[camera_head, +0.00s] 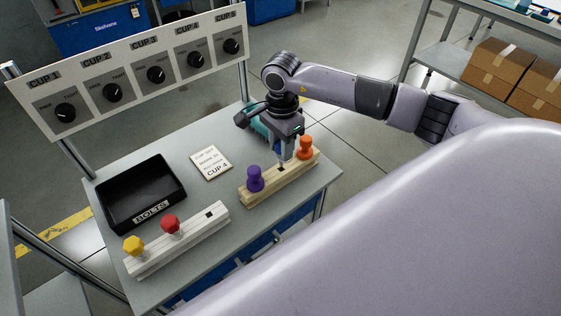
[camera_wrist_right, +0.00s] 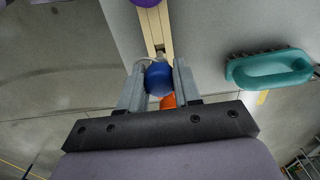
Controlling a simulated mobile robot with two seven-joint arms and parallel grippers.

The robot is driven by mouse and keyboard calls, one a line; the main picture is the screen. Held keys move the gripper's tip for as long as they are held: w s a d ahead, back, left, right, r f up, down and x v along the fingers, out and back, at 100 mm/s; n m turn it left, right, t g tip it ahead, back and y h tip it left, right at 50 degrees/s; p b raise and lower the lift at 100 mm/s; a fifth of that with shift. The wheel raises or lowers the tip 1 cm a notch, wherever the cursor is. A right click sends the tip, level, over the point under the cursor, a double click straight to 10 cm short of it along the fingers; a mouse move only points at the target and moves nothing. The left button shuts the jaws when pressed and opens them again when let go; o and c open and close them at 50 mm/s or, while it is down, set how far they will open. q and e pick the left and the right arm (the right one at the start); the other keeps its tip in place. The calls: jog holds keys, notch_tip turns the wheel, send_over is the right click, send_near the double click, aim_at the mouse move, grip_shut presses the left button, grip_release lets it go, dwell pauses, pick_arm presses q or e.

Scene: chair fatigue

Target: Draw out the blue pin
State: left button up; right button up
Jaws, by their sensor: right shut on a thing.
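The light wooden block (camera_head: 262,190) carries a purple pin (camera_head: 255,178) and an orange pin (camera_head: 305,147), both upright. A dark square hole (camera_head: 281,168) shows in its top between them. My right gripper (camera_head: 284,154) is above the block, pointing down, with its fingers shut on the blue pin (camera_wrist_right: 158,78). In the head view the blue pin's head is mostly hidden by the fingers. In the wrist view the open hole shows beside the pin, so the pin appears raised above the block; its lower end is hidden. My left gripper is out of view.
A white block (camera_head: 190,238) with a yellow and a red bolt stands at the front left. Behind it is a black BOLTS tray (camera_head: 140,195). A CUP 4 card (camera_head: 211,163) lies mid-table. A teal brush (camera_wrist_right: 270,68) is near my gripper. A dial panel (camera_head: 130,75) stands behind.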

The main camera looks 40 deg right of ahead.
jog(key=shift+r, duration=0.15)
jog(key=shift+r+p, duration=1.25)
jog(key=shift+r, duration=0.6)
